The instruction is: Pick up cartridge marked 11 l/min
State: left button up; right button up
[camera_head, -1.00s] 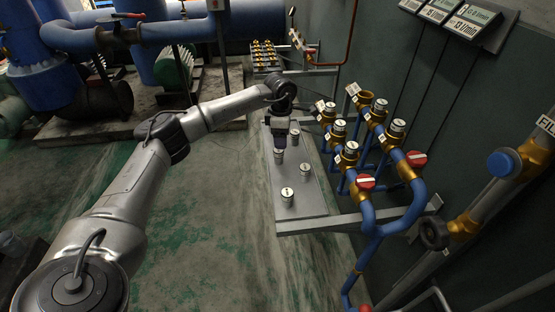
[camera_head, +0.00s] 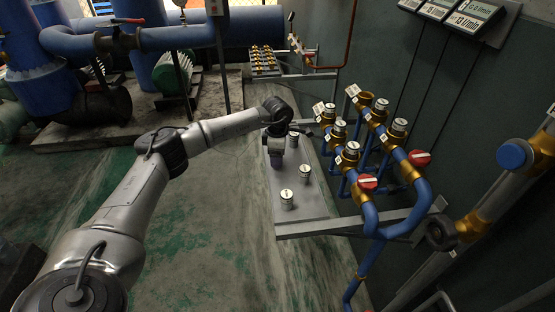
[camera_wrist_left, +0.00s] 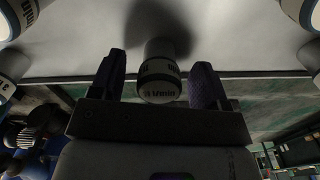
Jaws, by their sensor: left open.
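My left gripper (camera_head: 277,163) points down over the grey shelf (camera_head: 308,205) at its left edge. In the left wrist view its two dark fingers (camera_wrist_left: 158,82) are open, one on each side of a white cartridge (camera_wrist_left: 158,92) with a dark band. The cartridge's marking ends in "l/min"; its number is not clear to me. I cannot tell whether the fingers touch it. In the head view the gripper hides this cartridge. Other white-topped cartridges stand on the shelf: a front one (camera_head: 287,196), a right one (camera_head: 305,173) and a back one (camera_head: 294,137). My right gripper is not in view.
Blue pipes with brass fittings (camera_head: 351,176) and red-capped valves (camera_head: 368,182) stand close to the right of the shelf. Displays (camera_head: 466,20) hang on the wall. More cartridges show at the left wrist view's edges, including one at upper left (camera_wrist_left: 20,15).

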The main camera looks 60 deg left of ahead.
pick_arm(q)
jog(key=shift+c, duration=1.3)
jog(key=c, duration=0.8)
jog(key=shift+r, duration=0.15)
